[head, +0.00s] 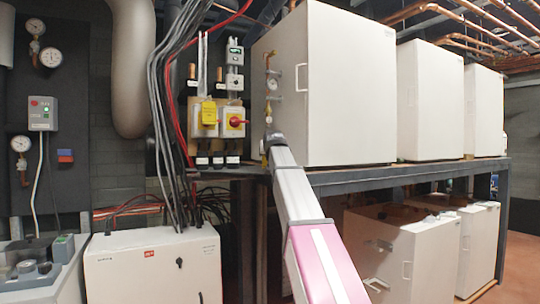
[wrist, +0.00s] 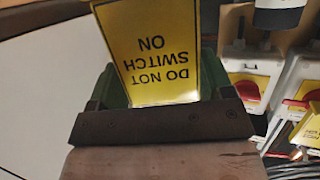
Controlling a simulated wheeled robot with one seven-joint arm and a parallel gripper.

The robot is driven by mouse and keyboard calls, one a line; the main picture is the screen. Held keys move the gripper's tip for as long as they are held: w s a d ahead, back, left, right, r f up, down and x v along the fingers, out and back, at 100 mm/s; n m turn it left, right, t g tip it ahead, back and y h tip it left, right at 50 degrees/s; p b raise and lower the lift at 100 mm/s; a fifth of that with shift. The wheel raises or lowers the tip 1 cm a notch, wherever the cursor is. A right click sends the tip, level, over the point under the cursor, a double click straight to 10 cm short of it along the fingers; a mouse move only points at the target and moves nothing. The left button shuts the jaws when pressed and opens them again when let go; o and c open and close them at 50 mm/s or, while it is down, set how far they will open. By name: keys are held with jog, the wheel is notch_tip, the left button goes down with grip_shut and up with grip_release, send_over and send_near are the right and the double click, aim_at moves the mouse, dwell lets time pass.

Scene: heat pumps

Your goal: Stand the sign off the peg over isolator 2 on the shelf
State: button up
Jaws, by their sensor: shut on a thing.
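My gripper (wrist: 162,103) is shut on a yellow sign (wrist: 150,50) with black letters reading "DO NOT SWITCH ON", upside down in the wrist view. Its green fingers show at both sides of the sign. In the head view my gripper (head: 270,141) is at the end of my arm, right of the isolators and in front of a white unit. I cannot make out the sign there. The right isolator (head: 232,122) shows a red handle on yellow. The left isolator (head: 201,131) has a yellow tag (head: 208,112) over it. The dark shelf (head: 400,177) runs under the white units.
Large white units (head: 345,85) stand on the shelf, close behind my gripper. Grey cables (head: 163,100) hang left of the isolators. A white cabinet (head: 150,265) stands below. A narrow shelf strip (head: 240,170) shows beneath the isolators.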

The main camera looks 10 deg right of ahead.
jog(key=shift+f, duration=0.3)
jog(key=shift+f, duration=0.15)
jog(key=o, duration=1)
jog(key=shift+c, duration=0.2)
jog(key=d+v, duration=0.1)
jog(key=v, duration=1.1)
jog(key=shift+a+r, duration=0.2)
jog(key=shift+a, duration=0.3)
